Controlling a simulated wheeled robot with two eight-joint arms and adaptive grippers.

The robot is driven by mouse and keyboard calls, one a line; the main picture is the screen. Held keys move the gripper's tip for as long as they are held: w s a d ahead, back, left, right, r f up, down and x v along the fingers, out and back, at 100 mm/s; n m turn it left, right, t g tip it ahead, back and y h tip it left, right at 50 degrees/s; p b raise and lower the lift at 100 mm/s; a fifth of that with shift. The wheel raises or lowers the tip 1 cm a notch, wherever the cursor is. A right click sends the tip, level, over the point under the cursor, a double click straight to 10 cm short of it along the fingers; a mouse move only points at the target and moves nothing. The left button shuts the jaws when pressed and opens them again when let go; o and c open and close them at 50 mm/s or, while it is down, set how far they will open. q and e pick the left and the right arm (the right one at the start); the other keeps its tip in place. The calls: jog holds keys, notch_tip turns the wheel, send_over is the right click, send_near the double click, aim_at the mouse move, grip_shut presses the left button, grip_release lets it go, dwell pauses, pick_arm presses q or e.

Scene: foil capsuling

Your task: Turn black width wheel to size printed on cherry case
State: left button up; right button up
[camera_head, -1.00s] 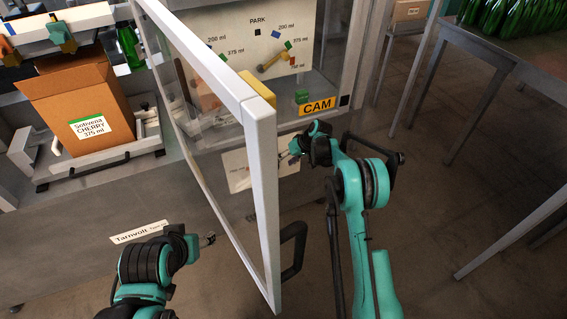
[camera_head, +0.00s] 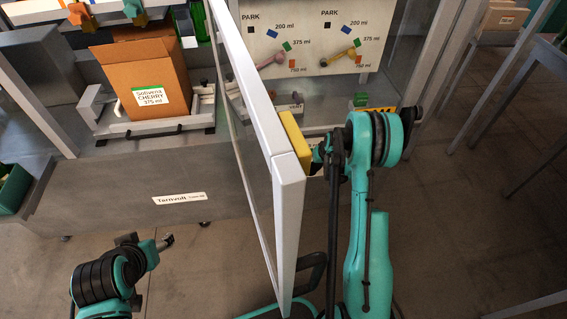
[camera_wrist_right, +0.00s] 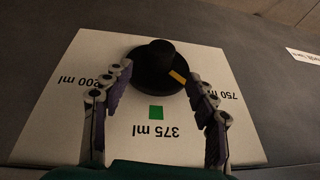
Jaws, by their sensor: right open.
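The cherry case (camera_head: 135,75) is an open brown carton at the left of the head view; its label reads Solvena CHERRY 375 ml. The black width wheel (camera_wrist_right: 155,66) sits on a white plate (camera_wrist_right: 62,128) in the right wrist view. The plate's marks read 200, 375 and 750 ml, upside down, with a green square at 375. The wheel's orange pointer lies between the 375 and 750 marks. My right gripper (camera_wrist_right: 160,82) is open, its fingers on either side of the wheel's near part; contact is unclear. My left gripper (camera_head: 165,241) is away at lower left, jaws unclear.
A white-framed clear door (camera_head: 262,125) stands open beside my right arm, with a yellow block (camera_head: 293,143) on it.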

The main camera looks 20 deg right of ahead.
aim_at(312, 169)
jog(key=b+x, duration=0.3)
jog(key=x, duration=0.4)
jog(key=shift+w+a+f, duration=0.1)
jog(key=shift+w+f, duration=0.1)
jog(key=shift+f, duration=0.2)
jog(key=c, duration=1.2)
